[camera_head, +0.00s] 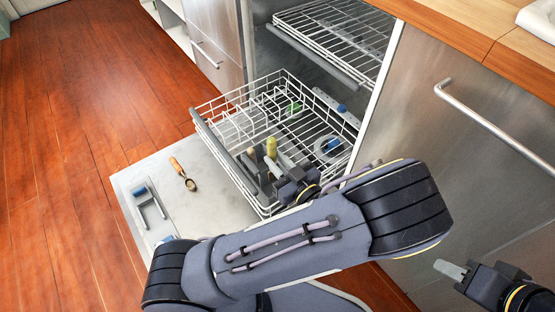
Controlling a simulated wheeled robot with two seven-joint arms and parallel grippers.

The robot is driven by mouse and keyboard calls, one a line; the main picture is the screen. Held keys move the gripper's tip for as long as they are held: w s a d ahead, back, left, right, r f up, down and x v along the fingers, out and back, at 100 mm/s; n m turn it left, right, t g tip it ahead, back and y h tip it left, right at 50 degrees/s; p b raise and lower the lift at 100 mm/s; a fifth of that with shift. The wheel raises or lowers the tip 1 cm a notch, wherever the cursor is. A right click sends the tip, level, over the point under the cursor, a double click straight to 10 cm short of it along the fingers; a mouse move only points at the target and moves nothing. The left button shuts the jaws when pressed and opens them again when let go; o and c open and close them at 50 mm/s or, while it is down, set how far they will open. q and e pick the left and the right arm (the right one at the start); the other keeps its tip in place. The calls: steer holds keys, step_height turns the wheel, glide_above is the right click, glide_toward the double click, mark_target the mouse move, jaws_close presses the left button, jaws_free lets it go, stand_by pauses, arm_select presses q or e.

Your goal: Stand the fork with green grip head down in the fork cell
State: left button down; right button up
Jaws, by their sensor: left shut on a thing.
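The lower dishwasher rack (205,128) is pulled out over the open door. My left gripper (279,164) is low over its near right part, shut on a slim upright thing with a yellow-green grip (271,147), which appears to be the fork with green grip. The grip points up; its head is hidden down among grey cell walls (250,164), so I cannot tell whether it is inside a cell. My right gripper (452,270) is at the lower right, away from the rack. Only a pale finger shape shows there, and its opening is unclear.
A wooden-handled spoon (180,172) and a blue-and-grey item (148,205) lie on the open door (216,205).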

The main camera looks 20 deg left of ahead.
arm_select(q)
step_height(320, 180, down, 8)
steer(key=b, duration=0.5)
steer(key=shift+r, duration=0.15)
steer(key=c, duration=1.2)
jaws_free()
steer(key=p+v, duration=0.2)
steer(key=v, duration=0.5)
steer(key=shift+s+d+p, duration=0.2)
steer(key=shift+d+p, duration=0.15)
